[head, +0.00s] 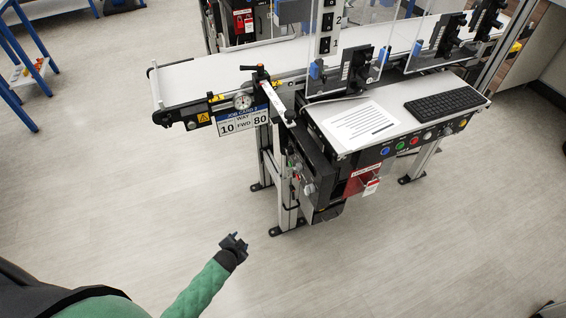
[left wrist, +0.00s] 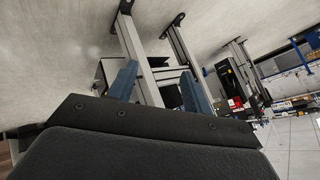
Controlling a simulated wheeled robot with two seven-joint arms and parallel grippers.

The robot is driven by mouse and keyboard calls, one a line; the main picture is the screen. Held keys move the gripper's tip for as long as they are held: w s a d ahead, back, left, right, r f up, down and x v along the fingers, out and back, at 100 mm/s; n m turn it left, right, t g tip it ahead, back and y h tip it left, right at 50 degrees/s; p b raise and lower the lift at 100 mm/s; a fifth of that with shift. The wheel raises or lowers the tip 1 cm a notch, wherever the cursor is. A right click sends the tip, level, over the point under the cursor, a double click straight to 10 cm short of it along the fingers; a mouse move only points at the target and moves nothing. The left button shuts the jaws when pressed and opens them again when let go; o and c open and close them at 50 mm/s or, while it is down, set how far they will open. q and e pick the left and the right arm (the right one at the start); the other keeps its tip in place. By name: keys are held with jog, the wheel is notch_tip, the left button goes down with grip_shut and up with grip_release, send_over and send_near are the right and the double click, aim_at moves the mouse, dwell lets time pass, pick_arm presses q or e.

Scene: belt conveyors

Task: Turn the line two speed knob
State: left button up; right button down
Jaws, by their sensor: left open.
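A round white dial (head: 242,101) sits just above the card. A small grey round knob (head: 309,188) shows on the dark box below the belt's right end; I cannot tell which part is the line two speed knob. My left gripper (head: 235,241) is open and empty above the floor, apart from the conveyor and to the front left of its legs. Its two blue fingers spread in the left wrist view (left wrist: 158,85). My right gripper is not in view.
A white belt (head: 200,80) runs back to the right. A desk shelf holds paper (head: 358,125) and a keyboard (head: 445,104), with coloured buttons (head: 400,146) and a red lockout tag (head: 362,180) below. Metal legs (head: 285,195) stand on the floor. Open floor (head: 120,190) lies left.

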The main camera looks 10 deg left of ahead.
pick_arm(q)
jog(key=w+a+r+m+t+h+b, duration=0.2)
jog(key=w+r+m+t+b, duration=0.25)
jog(key=w+r, duration=0.6)
jog(key=m+g+h+b, duration=0.5)
jog(key=m+h+b, duration=0.85)
jog(key=m, duration=1.35)
send_near(289, 151)
jog(key=f+p, duration=0.1)
jog(key=f, duration=0.1)
jog(key=p+x, duration=0.1)
jog(key=x, duration=0.6)
jog(key=shift+w+r, duration=0.3)
jog(key=shift+w, duration=0.25)
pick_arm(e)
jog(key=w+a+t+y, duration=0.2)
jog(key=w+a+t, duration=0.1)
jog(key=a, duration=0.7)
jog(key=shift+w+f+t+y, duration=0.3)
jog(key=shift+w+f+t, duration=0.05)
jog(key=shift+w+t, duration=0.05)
pick_arm(q)
jog(key=shift+d+t, duration=0.1)
jog(key=shift+t, duration=0.15)
jog(key=c, duration=1)
